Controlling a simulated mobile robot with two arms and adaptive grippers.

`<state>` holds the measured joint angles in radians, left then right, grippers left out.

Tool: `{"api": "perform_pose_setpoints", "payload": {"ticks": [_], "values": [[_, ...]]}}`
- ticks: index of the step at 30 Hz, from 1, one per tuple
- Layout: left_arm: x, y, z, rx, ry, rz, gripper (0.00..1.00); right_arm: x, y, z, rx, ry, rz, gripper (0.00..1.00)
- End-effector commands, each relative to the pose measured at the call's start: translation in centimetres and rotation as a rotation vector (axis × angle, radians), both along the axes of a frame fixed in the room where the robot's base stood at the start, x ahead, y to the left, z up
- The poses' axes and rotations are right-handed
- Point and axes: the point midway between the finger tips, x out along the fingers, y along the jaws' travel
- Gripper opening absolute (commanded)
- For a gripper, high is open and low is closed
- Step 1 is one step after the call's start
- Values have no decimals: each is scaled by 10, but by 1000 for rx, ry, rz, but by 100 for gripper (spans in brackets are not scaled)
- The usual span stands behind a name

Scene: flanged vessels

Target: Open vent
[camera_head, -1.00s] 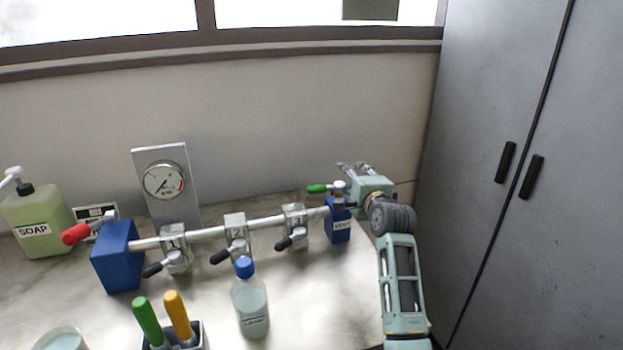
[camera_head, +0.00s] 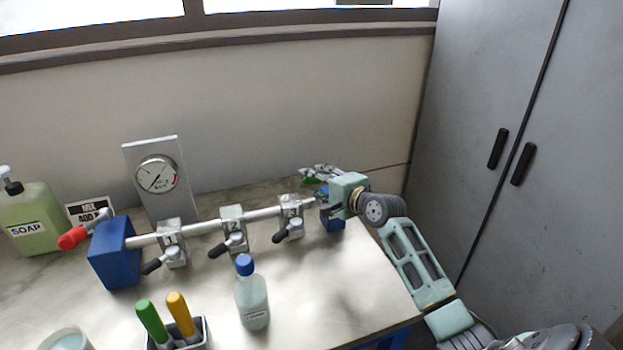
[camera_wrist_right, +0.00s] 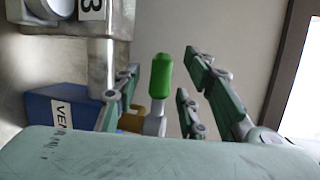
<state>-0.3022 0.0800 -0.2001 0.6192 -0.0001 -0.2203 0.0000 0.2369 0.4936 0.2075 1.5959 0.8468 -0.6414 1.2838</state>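The vent valve is a blue block (camera_head: 332,222) with a VENT label at the right end of the metal pipe (camera_head: 200,235). The block also shows at left in the right wrist view (camera_wrist_right: 62,108). Its green handle (camera_wrist_right: 161,76) stands between my right gripper's fingers (camera_wrist_right: 164,64), which are spread with a gap on both sides. In the head view my right gripper (camera_head: 318,174) reaches over the vent block from the right and hides most of the handle. My left gripper is not in view.
Three black-handled valves, numbered 1 (camera_head: 172,243), 2 (camera_head: 233,230) and 3 (camera_head: 291,218), sit along the pipe. A red-handled blue block (camera_head: 114,255) is at its left end. A gauge (camera_head: 157,175) stands behind. A blue-capped bottle (camera_head: 252,300) stands in front.

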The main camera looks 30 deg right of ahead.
Motion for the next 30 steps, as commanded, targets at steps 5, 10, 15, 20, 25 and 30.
{"api": "perform_pose_setpoints", "payload": {"ticks": [5,10,15,20,25,30], "values": [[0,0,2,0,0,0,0,17,1,-3,2,-1,-1,38],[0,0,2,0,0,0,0,22,1,-6,0,0,0,38],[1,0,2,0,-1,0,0,22,1,-6,0,0,0,38],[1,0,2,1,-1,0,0,22,1,-6,0,0,0,28],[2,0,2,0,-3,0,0,22,1,-6,0,0,-1,13],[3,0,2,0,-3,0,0,22,1,-6,0,1,-1,0]]}}
